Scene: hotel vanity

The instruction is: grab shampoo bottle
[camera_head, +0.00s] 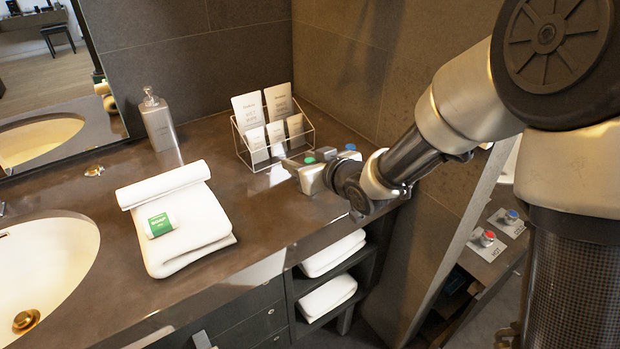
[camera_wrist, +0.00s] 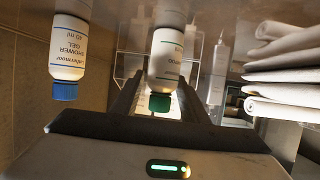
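The shampoo bottle is the white one with a green cap. In the wrist view it (camera_wrist: 166,55) appears upside down, lettering partly visible, lined up between the fingers of my gripper (camera_wrist: 160,92). The fingers are apart, with a gap on each side of the green cap; I cannot tell whether they touch the bottle. In the head view the green cap (camera_head: 309,160) shows at my gripper (camera_head: 308,172), at the counter's right end; the bottle's body is mostly hidden. A shower gel bottle (camera_wrist: 70,45) with a blue cap stands beside it; its cap (camera_head: 350,147) shows behind my gripper.
A wire rack with cards (camera_head: 265,125) stands just left of my gripper. A folded towel (camera_head: 185,225) with a green-and-white packet, a grey dispenser (camera_head: 159,125) and a sink (camera_head: 45,260) are further left. A wall closes the back. Towels (camera_head: 330,297) lie on shelves below.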

